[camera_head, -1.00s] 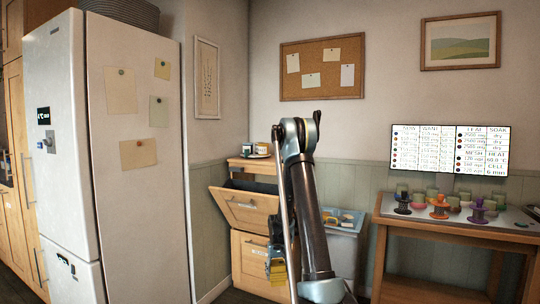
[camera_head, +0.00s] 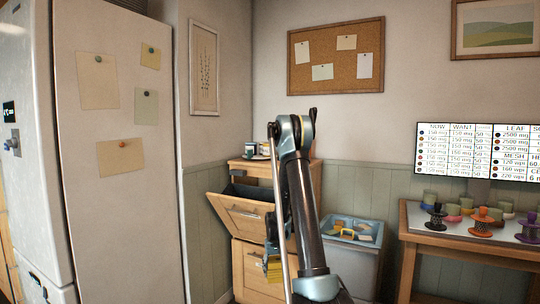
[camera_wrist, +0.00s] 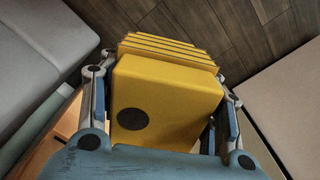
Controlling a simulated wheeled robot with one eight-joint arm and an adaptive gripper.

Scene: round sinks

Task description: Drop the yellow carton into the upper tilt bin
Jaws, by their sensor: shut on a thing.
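The yellow carton (camera_wrist: 165,90) fills the middle of the wrist view, between the fingers of my gripper (camera_wrist: 163,110), which is shut on it. A ribbed yellow end and a dark round spot show on it. In the head view the carton (camera_head: 274,267) shows partly behind my arm, in front of the wooden cabinet. The upper tilt bin (camera_head: 240,212) is the top front of that cabinet, tipped outward with a dark opening behind its panel. The held carton hangs lower in the picture than this bin's opening. My arm hides part of the cabinet.
The lower tilt bin (camera_head: 250,262) appears closed. A grey container (camera_head: 352,262) with colourful items stands right of the cabinet. Cups and a plate sit on the cabinet top. A fridge (camera_head: 110,150) stands left, and a wooden table (camera_head: 470,245) with spools and cups is right.

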